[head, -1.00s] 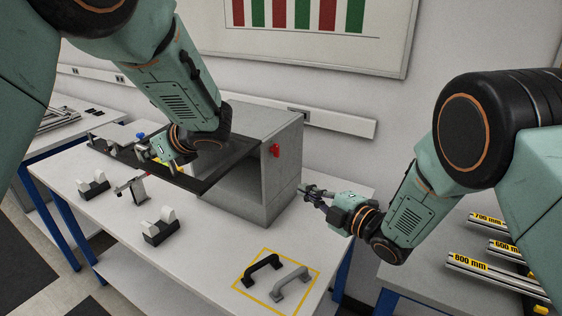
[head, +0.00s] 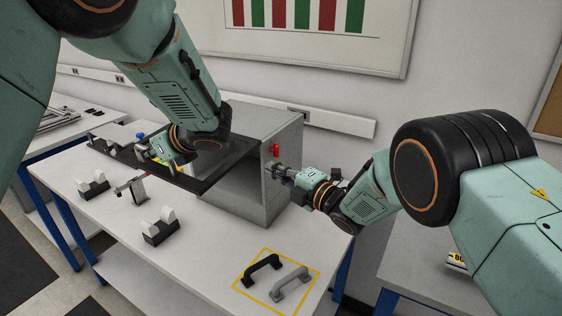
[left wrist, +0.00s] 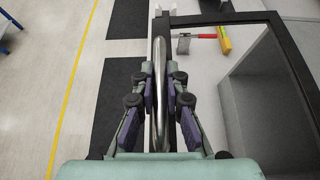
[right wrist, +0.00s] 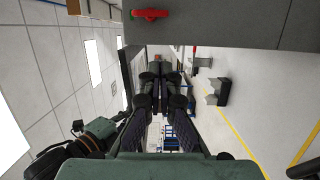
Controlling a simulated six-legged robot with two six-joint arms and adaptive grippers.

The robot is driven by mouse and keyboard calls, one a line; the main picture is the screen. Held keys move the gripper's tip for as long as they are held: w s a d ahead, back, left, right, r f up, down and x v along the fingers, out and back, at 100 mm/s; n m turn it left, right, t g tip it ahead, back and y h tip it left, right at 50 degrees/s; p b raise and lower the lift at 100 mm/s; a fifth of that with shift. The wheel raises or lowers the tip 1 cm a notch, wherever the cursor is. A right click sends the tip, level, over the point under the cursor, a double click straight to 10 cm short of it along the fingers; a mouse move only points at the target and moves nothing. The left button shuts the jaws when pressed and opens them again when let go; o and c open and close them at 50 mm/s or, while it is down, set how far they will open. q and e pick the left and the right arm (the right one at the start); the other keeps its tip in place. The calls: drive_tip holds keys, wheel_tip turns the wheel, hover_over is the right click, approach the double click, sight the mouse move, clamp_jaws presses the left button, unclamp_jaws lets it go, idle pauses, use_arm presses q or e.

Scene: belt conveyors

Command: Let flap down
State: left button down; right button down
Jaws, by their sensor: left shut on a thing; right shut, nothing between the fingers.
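The grey box (head: 275,190) stands on the table with its black-framed flap (head: 205,187) standing out roughly level from its open front. The flap also shows in the left wrist view (left wrist: 288,50). My left gripper (head: 155,152) is shut on the flap's metal handle (left wrist: 161,70), with the bar between its fingers. A red knob (head: 275,150) sits on the box's side wall; it shows at the top of the right wrist view (right wrist: 150,14). My right gripper (head: 277,169) is shut and empty beside that wall, just below the knob. Whether it touches the wall I cannot tell.
A black handle (head: 262,267) and a grey handle (head: 290,284) lie in a yellow outline at the table's front right. Two black-and-white holders (head: 159,227) (head: 93,184) and a red-handled clamp (head: 131,186) stand left of the box.

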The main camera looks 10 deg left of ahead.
sight(276, 156)
drive_tip(key=w, duration=0.2)
drive_tip(key=shift+w, duration=0.35)
drive_tip(key=shift+w+d, duration=0.35)
drive_tip(key=shift+w, duration=0.45)
drive_tip(key=shift+w+f+n+y, duration=0.1)
drive_tip(key=shift+f+n+y, duration=0.05)
drive_tip(key=shift+n, duration=0.5)
drive_tip(key=shift+w+f+n+y, duration=0.1)
drive_tip(key=shift+n+y, duration=0.05)
drive_tip(key=shift+n, duration=0.5)
drive_tip(key=shift+w+d+f+n+y, duration=0.1)
drive_tip(key=shift+w+n+y, duration=0.1)
drive_tip(key=shift+n, duration=0.6)
drive_tip(key=shift+w+d+f+n+y, duration=0.1)
drive_tip(key=shift+n+y, duration=0.1)
drive_tip(key=shift+n, duration=0.6)
drive_tip(key=shift+w+f+n, duration=0.1)
drive_tip(key=shift+n, duration=0.6)
drive_tip(key=shift+w+d+n+y, duration=0.15)
drive_tip(key=shift+n+y, duration=0.15)
drive_tip(key=shift+n, duration=0.2)
drive_tip(key=shift+w+f, duration=0.1)
drive_tip(key=shift+w, duration=0.1)
